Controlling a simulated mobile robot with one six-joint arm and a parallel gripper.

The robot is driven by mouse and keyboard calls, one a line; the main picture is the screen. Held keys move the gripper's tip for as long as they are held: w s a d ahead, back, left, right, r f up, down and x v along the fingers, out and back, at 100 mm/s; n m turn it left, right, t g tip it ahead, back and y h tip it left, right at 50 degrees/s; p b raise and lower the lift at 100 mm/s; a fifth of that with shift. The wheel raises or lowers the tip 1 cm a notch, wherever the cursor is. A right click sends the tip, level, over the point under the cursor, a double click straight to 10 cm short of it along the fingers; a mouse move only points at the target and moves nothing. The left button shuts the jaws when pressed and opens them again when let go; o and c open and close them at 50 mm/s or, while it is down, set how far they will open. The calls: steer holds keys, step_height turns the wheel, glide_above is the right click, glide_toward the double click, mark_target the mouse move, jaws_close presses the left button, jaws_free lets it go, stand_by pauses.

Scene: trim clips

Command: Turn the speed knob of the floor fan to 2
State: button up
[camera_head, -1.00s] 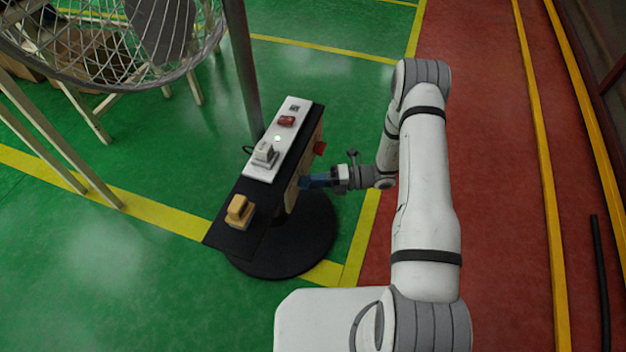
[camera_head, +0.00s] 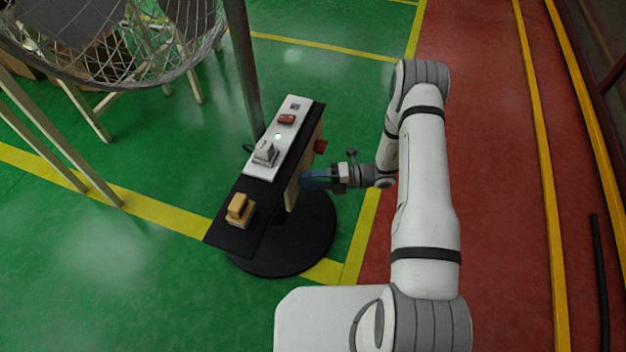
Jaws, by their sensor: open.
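The floor fan has a wire cage (camera_head: 120,45) at the upper left, a grey pole (camera_head: 243,70) and a round black base (camera_head: 285,245). Its slanted control box carries a white panel (camera_head: 285,136) with a grey-white knob (camera_head: 264,153), a red switch (camera_head: 287,119) and a small lit green lamp (camera_head: 278,137). No numbers are legible. My gripper (camera_head: 306,180) is open beside the box's right side; its fingertips and any contact are unclear.
Wooden trestle legs (camera_head: 45,130) stand at the left under the cage. Yellow lines mark the green floor, which is clear at the lower left. A red lane (camera_head: 490,180) lies at the right, with a black bar (camera_head: 600,285) near its edge.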

steer(key=d+p, duration=0.1)
steer(key=d, duration=0.7)
steer(key=shift+w+r, duration=0.15)
steer(key=shift+r, duration=0.05)
stand_by(0.3)
steer(key=s+r+n+g+h+p, duration=0.1)
steer(key=s+r+n+h+p, duration=0.2)
steer(key=r+n, duration=0.5)
steer(key=s+r+n+g+h+p, duration=0.2)
steer(key=r+n+h+p, duration=0.15)
steer(key=r, duration=0.85)
steer(key=s+r+n+g+h+p, duration=0.1)
steer(key=s+r+n+h+p, duration=0.15)
steer(key=r+n, duration=0.6)
steer(key=s+d+r+n+t+h+p, duration=0.2)
steer(key=s+r+n+p, duration=0.1)
steer(key=r, duration=0.5)
steer(key=s+d+r+n+t+h+p, duration=0.2)
steer(key=s+r+n+h+p, duration=0.1)
steer(key=r, duration=0.5)
steer(key=s+d+r+n+t+h+p, duration=0.2)
steer(key=s+r+n+t+h+p, duration=0.1)
steer(key=s+r+n+p, duration=0.2)
steer(key=shift+s+d+r+n, duration=0.25)
steer(key=shift+s+r+n, duration=0.7)
steer(key=shift+r+n, duration=0.75)
